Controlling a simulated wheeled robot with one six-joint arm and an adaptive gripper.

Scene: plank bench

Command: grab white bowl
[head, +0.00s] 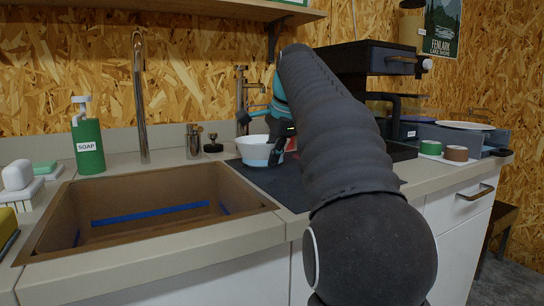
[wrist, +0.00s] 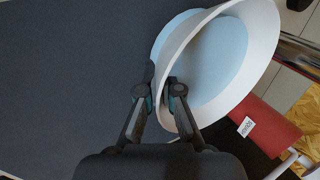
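The white bowl (head: 258,147) has a light blue lower part and is at the dark mat, right of the sink. I cannot tell whether it touches the mat. In the wrist view the bowl (wrist: 262,45) fills the upper right, its inside pale blue. My gripper (wrist: 161,88) is at its near left wall, one finger inside and one outside, closed with the wall between them. In the head view my gripper is at the bowl's right side, partly hidden by my arm.
The sink (head: 150,252) lies left of the bowl, with a tall tap (head: 140,95) and a green soap bottle (head: 88,145) behind. A red item (wrist: 268,135) is close to the bowl. A black machine (head: 375,60) stands on the right.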

